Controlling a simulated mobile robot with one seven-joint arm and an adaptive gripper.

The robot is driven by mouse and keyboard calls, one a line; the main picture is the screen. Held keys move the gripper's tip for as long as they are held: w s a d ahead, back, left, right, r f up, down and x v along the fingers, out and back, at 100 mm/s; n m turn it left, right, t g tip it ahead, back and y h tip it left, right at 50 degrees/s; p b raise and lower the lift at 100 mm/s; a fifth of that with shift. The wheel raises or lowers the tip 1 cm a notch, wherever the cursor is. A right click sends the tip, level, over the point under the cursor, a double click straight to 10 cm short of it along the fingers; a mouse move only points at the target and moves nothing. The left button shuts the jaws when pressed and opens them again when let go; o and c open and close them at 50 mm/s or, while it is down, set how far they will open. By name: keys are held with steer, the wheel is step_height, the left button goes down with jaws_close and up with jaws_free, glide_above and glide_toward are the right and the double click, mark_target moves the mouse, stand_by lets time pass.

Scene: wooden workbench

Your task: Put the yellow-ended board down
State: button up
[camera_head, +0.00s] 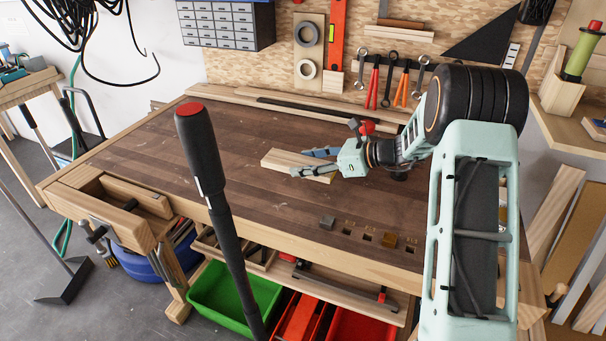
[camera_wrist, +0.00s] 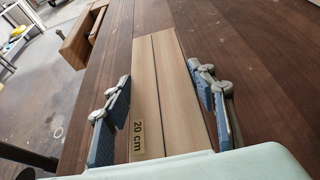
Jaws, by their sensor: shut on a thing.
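A light wooden board (camera_head: 276,159) is at the middle of the dark workbench top (camera_head: 235,150). In the wrist view the board (camera_wrist: 165,85) runs away from me between my fingers, with a thin lengthwise line and a "20 cm" label (camera_wrist: 138,140) at its near end. My gripper (camera_head: 299,162) is shut on the board, one blue-padded finger along each side, as the wrist view also shows (camera_wrist: 160,73). Whether the board touches the bench or hangs just above it, I cannot tell.
Long strips (camera_head: 290,105) lie along the back. A wooden vise (camera_head: 125,200) is at the left end. Bench top left of the board is clear.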

mark_target(303, 180)
steer(key=shift+w+a+f, duration=0.35)
steer(key=shift+w+f, duration=0.15)
steer(key=shift+f, duration=0.2)
steer(key=shift+w+f, duration=0.1)
steer(key=shift+f, duration=1.45)
steer(key=shift+f+b, duration=0.2)
steer(key=shift+b, duration=0.1)
steer(key=o, duration=1.2)
steer(key=shift+o, duration=0.2)
steer(key=shift+r, duration=0.1)
